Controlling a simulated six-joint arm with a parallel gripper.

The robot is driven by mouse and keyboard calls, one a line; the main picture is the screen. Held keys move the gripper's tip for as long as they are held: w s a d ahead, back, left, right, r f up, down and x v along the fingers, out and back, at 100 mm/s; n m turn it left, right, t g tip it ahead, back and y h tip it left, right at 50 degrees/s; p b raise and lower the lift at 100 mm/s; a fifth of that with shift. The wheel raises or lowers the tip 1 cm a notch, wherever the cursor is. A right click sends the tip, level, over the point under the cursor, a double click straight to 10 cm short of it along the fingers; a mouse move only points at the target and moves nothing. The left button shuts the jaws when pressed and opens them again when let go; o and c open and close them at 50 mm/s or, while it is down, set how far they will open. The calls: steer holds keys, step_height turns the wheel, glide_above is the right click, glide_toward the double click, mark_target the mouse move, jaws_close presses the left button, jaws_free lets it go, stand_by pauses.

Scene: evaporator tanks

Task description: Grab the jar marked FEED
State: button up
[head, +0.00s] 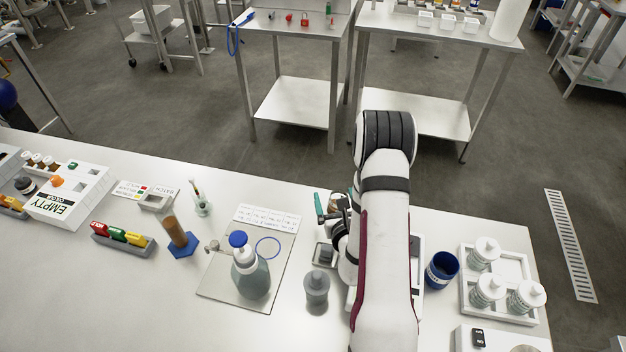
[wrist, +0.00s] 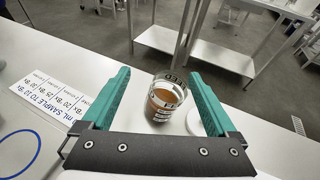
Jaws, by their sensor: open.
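The jar marked FEED (wrist: 165,100) is clear glass with amber contents. It stands upright in the wrist view, and its label near the rim reads upside down. My gripper (wrist: 157,76) is open, with one teal finger on each side of the jar in that view. A gap shows between the jar and each finger; I cannot tell how deep the jar sits between them. In the head view my gripper (head: 328,210) shows partly at the left of my arm, which hides most of the jar's area.
A pale round disc (wrist: 202,122) lies right of the jar. A blue cup (head: 441,269) and a white rack (head: 468,306) of white-lidded jars are to the right.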

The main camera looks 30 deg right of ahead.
mark_target(334, 198)
steer(key=s+f, duration=0.1)
steer(key=s+f+g, duration=0.1)
steer(key=s, duration=0.1)
steer(key=shift+a+f+m, duration=0.3)
steer(key=shift+a+m, duration=0.1)
steer(key=x, duration=0.7)
steer(key=shift+w+d, duration=0.1)
steer(key=shift+w, duration=0.3)
jaws_close()
